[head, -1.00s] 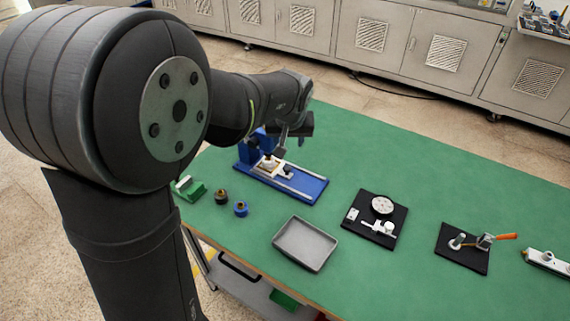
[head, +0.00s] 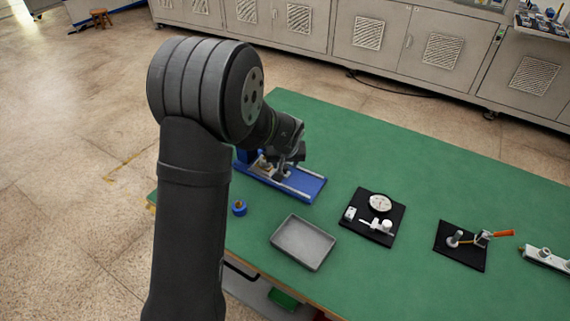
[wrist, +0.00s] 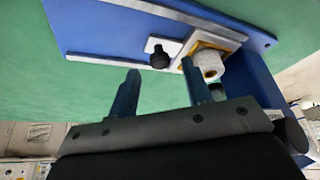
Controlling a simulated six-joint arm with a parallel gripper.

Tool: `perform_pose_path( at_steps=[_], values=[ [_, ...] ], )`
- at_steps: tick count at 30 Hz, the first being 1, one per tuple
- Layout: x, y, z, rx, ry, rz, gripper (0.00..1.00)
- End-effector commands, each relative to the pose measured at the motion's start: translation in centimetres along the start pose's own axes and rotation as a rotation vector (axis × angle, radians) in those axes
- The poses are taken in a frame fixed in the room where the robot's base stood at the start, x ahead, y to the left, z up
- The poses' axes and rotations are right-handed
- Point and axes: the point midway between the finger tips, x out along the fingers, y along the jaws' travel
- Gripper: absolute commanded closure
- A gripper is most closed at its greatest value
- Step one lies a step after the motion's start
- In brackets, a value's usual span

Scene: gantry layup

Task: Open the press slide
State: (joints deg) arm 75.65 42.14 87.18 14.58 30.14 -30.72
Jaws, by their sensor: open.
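The press has a blue base with pale rails (head: 308,188) and lies on the green table; it also shows in the wrist view (wrist: 100,28). Its slide carries a black knob (wrist: 159,58) and a yellow-edged seat with a white round part (wrist: 209,64). My gripper (wrist: 160,70) is open, one finger to each side of the knob in the wrist view. I cannot tell whether a finger touches anything. In the head view my gripper (head: 284,172) is low over the press and hides part of the slide.
A grey tray (head: 303,262), a blue round piece (head: 239,208), a black plate with a dial (head: 356,234) and a black plate with an orange-handled clamp (head: 461,260) stand nearby. My arm covers the table's left end. The table behind the press is clear.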

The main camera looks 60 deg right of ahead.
Motion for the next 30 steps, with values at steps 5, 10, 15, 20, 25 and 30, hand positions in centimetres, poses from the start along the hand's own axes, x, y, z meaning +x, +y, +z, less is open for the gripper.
perform_pose_path(
  at_steps=[5,10,15,20,25,30],
  values=[
    [1.2,0.0,0.0,0.000,0.000,-0.001,0.55],
    [1.4,0.0,0.0,0.000,0.001,0.000,0.55],
    [1.4,0.0,0.0,0.000,0.000,0.000,0.59],
    [1.4,0.0,0.0,0.000,0.000,0.000,0.90],
    [1.4,0.0,0.0,0.000,0.000,0.000,1.00],
    [1.1,1.4,0.8,0.004,-0.001,0.001,1.00]
  ],
)
